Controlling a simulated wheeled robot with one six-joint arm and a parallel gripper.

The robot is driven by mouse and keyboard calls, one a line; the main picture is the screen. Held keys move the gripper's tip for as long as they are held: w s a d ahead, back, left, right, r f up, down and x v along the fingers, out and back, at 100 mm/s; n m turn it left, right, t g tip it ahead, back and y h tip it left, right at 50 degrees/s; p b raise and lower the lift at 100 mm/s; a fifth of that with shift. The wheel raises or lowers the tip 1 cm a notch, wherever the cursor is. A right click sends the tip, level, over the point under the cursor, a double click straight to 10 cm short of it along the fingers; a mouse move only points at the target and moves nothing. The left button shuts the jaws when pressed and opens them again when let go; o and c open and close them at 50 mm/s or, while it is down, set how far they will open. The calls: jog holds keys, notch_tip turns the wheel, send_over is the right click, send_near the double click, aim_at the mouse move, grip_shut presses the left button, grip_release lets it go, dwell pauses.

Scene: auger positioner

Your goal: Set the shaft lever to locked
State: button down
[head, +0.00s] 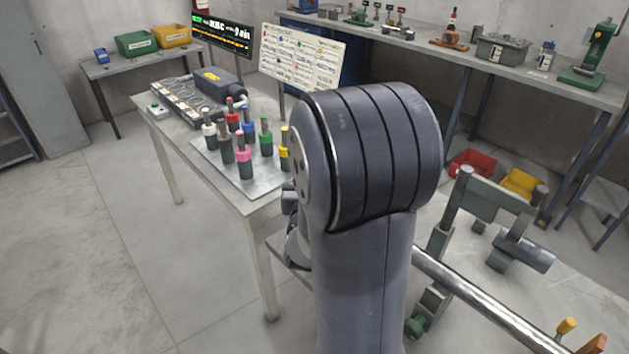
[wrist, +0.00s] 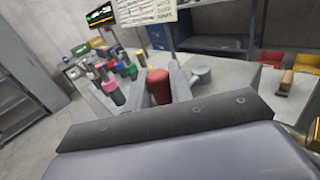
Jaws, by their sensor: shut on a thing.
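My gripper (wrist: 158,74) shows in the wrist view, its two grey fingers closed on either side of a red handle (wrist: 159,88). The red handle looks like a lever grip, but the rest of its lever is hidden below the gripper's body. In the head view my own arm covers the gripper and the red handle. A long bright metal shaft (head: 490,304) runs to the lower right from behind my arm. A green-grey stand (head: 492,206) rises near it. The lever's locked or unlocked marks do not show.
A table (head: 262,208) at left holds several coloured bottles (head: 245,158) and a dark case (head: 216,83). A yellow knob (head: 566,326) stands near the shaft's lower right end. Red (head: 472,163) and yellow (head: 520,183) bins lie under the back bench (head: 480,68). The left floor is clear.

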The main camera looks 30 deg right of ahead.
jog(key=c, duration=1.3)
grip_release()
jog(key=shift+s, duration=0.1)
jog(key=b+v, duration=0.1)
jog(key=v, duration=0.9)
jog(key=shift+s+a, duration=0.2)
jog(key=shift+s, duration=0.05)
jog(key=shift+w+d+r, duration=0.1)
